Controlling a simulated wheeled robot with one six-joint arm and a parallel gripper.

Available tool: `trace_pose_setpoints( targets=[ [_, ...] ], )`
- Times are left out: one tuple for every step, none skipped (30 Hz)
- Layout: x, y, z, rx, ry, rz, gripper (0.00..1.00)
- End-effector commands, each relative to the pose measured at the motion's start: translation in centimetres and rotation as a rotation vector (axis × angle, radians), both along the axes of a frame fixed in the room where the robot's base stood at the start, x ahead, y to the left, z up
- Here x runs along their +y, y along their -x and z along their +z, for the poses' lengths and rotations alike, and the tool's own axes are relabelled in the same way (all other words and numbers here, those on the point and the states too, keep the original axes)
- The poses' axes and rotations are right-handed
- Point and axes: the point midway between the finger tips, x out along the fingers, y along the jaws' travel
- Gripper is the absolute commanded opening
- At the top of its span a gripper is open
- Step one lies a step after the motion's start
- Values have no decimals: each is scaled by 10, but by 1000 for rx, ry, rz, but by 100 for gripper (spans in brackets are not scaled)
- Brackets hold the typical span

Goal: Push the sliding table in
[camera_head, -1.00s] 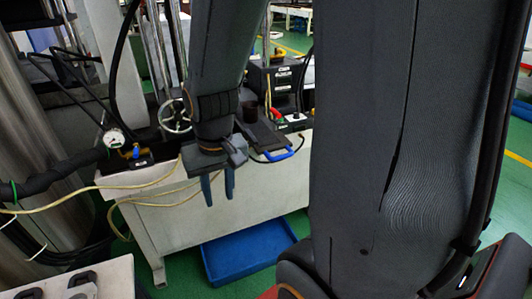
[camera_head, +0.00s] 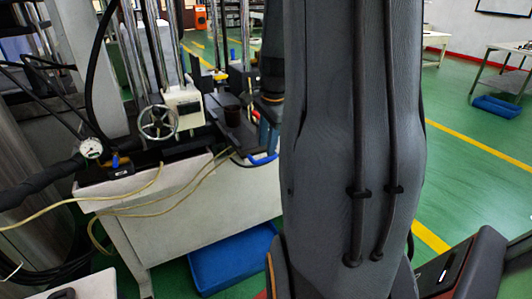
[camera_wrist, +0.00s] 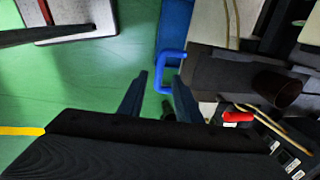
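The sliding table is a dark plate (camera_wrist: 215,75) with a brown cup-like pot (camera_wrist: 277,88) on it; in the head view the pot (camera_head: 232,116) stands on the partly hidden plate. Its blue U-shaped handle (camera_wrist: 160,72) sticks out at its outer end and also shows in the head view (camera_head: 262,160). My gripper (camera_wrist: 161,78) is open, with its two blue fingers apart and the handle's outer bar seen between their tips. I cannot tell whether they touch it. In the head view my gripper (camera_head: 269,130) is beside the plate, partly hidden by my arm.
The plate sits on a white machine bench (camera_head: 200,215) with a handwheel (camera_head: 158,122), upright rods and a gauge (camera_head: 91,148). A red-handled item (camera_wrist: 238,117) lies close to the gripper. A blue bin (camera_head: 230,262) is on the green floor under the bench.

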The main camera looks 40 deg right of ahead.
Motion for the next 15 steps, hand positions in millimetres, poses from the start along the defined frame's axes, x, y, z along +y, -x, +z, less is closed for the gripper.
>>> trace_pose_setpoints(
  targets=[
    [1, 0, -8, 4, -3, 1, 31],
    [0, -1, -12, 3, -2, 1, 31],
    [1, -2, -18, 4, -4, 2, 31],
    [0, -3, -22, 4, -3, 1, 31],
    [0, -4, -26, 3, -2, 1, 31],
    [0, -5, -30, 4, -3, 1, 31],
    [0, -5, -33, 2, -2, 1, 31],
    [0, -6, -35, 2, -1, 1, 31],
    [0, -7, -39, 2, -1, 2, 31],
    [0, -7, -41, 2, -1, 2, 31],
    [-1, -7, -42, 2, -1, 2, 31],
    [-1, -8, -44, 1, 0, 3, 31],
    [-1, -8, -45, 0, 1, 3, 31],
    [-1, -8, -45, 0, 1, 3, 31],
    [-1, -8, -46, 0, 1, 3, 31]
  ],
)
